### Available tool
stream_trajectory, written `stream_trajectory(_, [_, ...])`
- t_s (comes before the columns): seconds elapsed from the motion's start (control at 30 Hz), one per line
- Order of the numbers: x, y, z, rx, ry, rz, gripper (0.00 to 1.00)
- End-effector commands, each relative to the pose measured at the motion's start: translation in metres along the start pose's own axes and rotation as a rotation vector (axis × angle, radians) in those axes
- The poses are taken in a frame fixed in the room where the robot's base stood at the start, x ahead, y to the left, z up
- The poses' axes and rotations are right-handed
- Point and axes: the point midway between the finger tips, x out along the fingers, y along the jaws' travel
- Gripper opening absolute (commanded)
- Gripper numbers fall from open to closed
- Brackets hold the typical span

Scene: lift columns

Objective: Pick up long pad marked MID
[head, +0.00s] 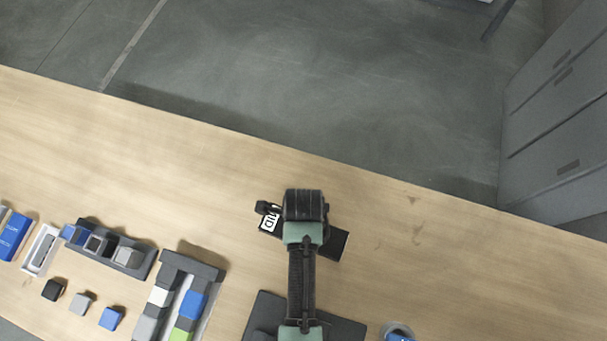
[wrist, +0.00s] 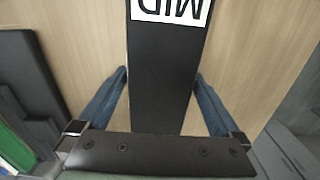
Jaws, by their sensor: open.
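The long pad marked MID (wrist: 165,65) is black with a white label at one end. In the wrist view it runs from the top edge down between my fingers, its label upside down. In the head view the pad (head: 335,243) lies on the wooden table, its middle hidden under my arm; the label shows on the left. My gripper (wrist: 162,82) is open, with one blue-grey finger on each side of the pad and a gap on both sides. In the head view my wrist covers the fingers.
At the left of the table (head: 150,140) are a dark holder with blocks (head: 126,257), a tray with coloured blocks (head: 205,271), several small loose cubes and a blue box (head: 13,236). A round item (head: 397,331) stands at the front right. Grey cabinets (head: 560,120) stand beyond the table.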

Motion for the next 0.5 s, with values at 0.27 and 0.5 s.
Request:
stream_trajectory(0.27, [-0.0005, -0.0003, 0.0, 0.0, 0.0, -0.001, 0.73])
stream_trajectory(0.5, [-0.0007, -0.0003, 0.0, 0.0, 0.0, -0.001, 0.3])
